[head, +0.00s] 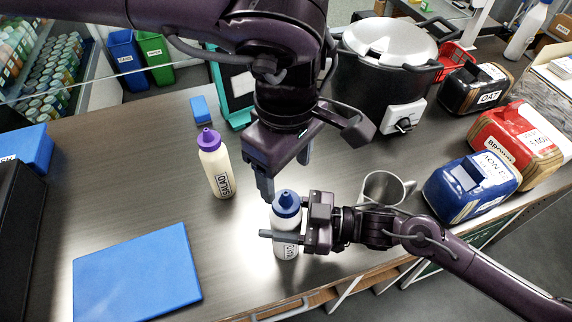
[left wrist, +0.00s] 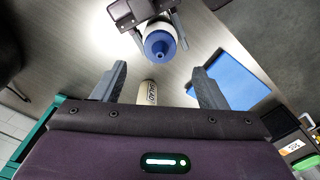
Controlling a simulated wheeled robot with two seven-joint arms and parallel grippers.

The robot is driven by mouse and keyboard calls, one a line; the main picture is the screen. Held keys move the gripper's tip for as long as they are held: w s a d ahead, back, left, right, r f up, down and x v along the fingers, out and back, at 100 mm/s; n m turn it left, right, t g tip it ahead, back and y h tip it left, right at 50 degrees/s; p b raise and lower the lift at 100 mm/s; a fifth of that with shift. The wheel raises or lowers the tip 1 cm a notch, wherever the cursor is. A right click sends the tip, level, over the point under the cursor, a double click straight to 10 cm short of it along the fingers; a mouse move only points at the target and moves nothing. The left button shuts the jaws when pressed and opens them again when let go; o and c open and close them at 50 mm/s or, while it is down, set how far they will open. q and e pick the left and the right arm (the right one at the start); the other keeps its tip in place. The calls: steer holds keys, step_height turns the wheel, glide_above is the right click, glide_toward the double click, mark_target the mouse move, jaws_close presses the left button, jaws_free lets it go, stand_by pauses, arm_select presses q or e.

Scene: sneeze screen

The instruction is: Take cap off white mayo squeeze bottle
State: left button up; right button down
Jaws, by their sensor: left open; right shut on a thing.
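A white squeeze bottle (head: 286,250) with a blue cap (head: 287,200) stands upright near the counter's front edge. Its label is mostly hidden. My right gripper (head: 288,236) is shut around the bottle's body, below the cap. My left gripper (head: 284,176) is open and empty, just above and behind the blue cap, pointing down. In the left wrist view the blue cap (left wrist: 160,44) is beyond the open fingers, not between them. Another white bottle (head: 219,172) with a purple cap and a SALAD label stands to the left.
A blue board (head: 137,274) lies at front left. A metal mug (head: 384,188) stands just right of the held bottle, near my right arm. Blue (head: 472,188), red (head: 517,140) and black (head: 477,88) containers line the right side. A large cooker (head: 385,75) stands behind.

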mark_target(285, 193)
arm_select(q)
steer(key=shift+m, duration=0.9)
steer(key=shift+f, duration=0.2)
step_height(285, 193, down, 8)
steer(key=shift+r, duration=0.2)
